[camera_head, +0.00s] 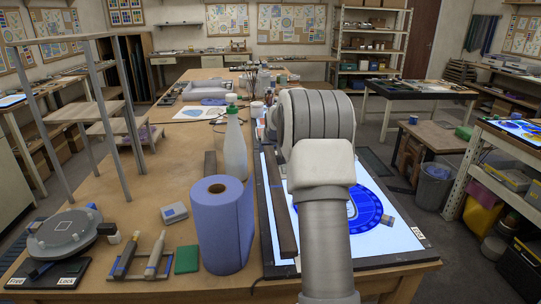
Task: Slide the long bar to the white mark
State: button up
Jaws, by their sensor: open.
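A long dark bar (281,212) lies lengthwise along the left side of the lit light panel (395,243), running from near the front edge toward the back. Its far end is close to my arm. A round blue glass piece (372,212) lies on the panel, partly hidden behind my arm. My arm rises from the bottom of the picture and covers the middle of the panel. My gripper does not show; it is hidden behind the arm or out of the picture. I cannot make out a white mark for certain.
A shorter brown bar (210,164) lies behind the roll. A brush rest (142,262), a green pad (187,259) and a turntable (65,233) occupy the front left.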

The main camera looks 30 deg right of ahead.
aim_at(270, 156)
jog(key=x, duration=0.8)
jog(key=shift+r, duration=0.1)
grip_shut()
dwell(1.3)
